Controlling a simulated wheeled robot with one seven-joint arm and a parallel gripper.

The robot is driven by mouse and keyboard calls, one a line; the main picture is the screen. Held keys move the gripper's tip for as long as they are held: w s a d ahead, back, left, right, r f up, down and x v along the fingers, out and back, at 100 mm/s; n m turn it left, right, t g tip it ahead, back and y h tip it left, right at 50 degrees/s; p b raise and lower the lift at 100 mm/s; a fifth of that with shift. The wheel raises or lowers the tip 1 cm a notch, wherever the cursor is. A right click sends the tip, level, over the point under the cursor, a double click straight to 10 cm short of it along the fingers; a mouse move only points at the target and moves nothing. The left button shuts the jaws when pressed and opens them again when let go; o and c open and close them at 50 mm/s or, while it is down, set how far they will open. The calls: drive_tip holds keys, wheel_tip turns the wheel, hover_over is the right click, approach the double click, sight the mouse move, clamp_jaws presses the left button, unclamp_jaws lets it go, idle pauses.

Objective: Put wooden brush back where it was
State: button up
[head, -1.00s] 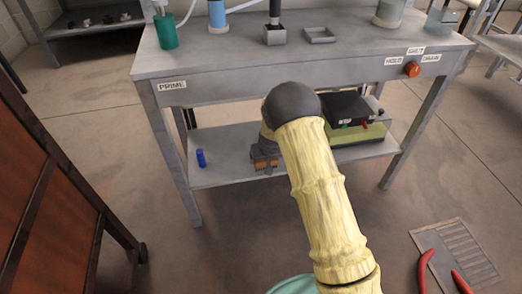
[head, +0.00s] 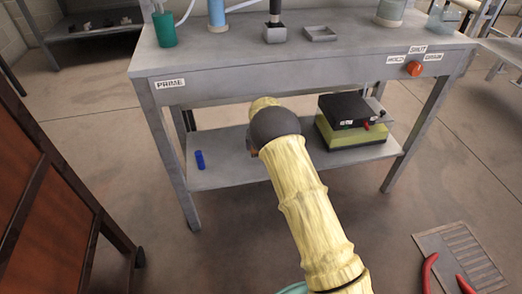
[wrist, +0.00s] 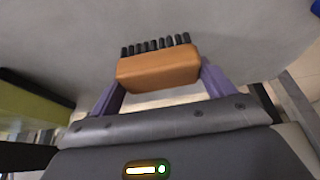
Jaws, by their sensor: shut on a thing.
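In the wrist view, a wooden brush (wrist: 158,68) with a tan block and a row of dark bristles is between the two purple fingers of my gripper (wrist: 160,85). The fingers press on its two ends, and the bristles point away from the gripper. A grey surface lies behind the brush; I cannot tell whether the brush touches it. In the head view, my arm reaches to the lower shelf (head: 225,175) of the grey workbench (head: 300,70) and hides the gripper and most or all of the brush.
A blue cylinder (head: 200,160) stands on the lower shelf at the left. A black device on a green block (head: 350,133) is at the right. The bench legs and top surround the shelf. Red-handled pliers (head: 430,270) are at the lower right by a floor grate (head: 462,255).

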wheel_tip(320, 180, down, 4)
drive_tip(key=b, duration=0.3)
drive_tip(key=shift+w+r, duration=0.15)
drive_tip(key=o, duration=0.8)
drive_tip(key=shift+r, duration=0.1)
drive_tip(key=p+v, duration=0.4)
drive_tip(key=v, duration=0.3)
drive_tip(key=shift+r, duration=0.2)
